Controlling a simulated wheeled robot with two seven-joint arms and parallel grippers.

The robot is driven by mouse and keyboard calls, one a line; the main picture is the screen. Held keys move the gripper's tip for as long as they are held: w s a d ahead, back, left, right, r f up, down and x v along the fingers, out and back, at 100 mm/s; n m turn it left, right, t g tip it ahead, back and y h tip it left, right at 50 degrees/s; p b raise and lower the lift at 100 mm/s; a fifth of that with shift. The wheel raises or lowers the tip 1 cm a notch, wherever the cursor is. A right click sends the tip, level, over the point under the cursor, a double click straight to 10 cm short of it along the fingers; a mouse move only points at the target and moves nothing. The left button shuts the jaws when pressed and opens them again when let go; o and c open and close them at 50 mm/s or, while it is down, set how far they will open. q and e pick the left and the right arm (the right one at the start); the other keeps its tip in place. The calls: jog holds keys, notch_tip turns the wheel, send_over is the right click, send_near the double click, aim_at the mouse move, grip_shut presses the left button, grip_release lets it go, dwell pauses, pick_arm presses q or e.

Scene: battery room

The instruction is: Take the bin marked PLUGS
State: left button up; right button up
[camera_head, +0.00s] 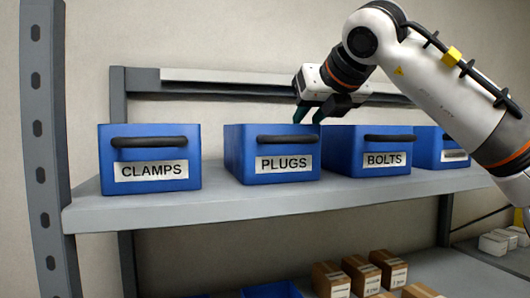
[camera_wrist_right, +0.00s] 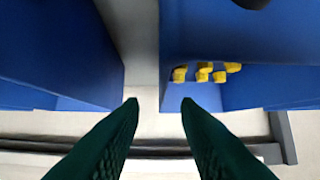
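The blue bin marked PLUGS (camera_head: 240,150) stands on the upper grey shelf, between the CLAMPS and BOLTS bins. Its dark front handle (camera_head: 287,139) sits above the white label. My right gripper (camera_head: 308,118) is above and behind the PLUGS bin's right side, fingers pointing down. The fingers are apart and empty, and they also show in the right wrist view (camera_wrist_right: 159,104). That view shows a gap between two blue bins; the bin on its right (camera_wrist_right: 285,85), with yellow pieces inside, appears to be the PLUGS bin. My left gripper is out of view.
The CLAMPS bin (camera_head: 150,145) stands left, the BOLTS bin (camera_head: 340,150) close on the right, and another blue bin (camera_head: 428,140) beyond it. A grey rail (camera_head: 220,85) runs behind. Cardboard boxes (camera_head: 330,280) stand on the lower shelf. A grey post (camera_head: 45,150) is far left.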

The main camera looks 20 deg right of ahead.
jog(key=shift+w+p, duration=0.3)
jog(key=shift+w, duration=0.3)
jog(key=shift+w+f, duration=0.65)
grip_shut()
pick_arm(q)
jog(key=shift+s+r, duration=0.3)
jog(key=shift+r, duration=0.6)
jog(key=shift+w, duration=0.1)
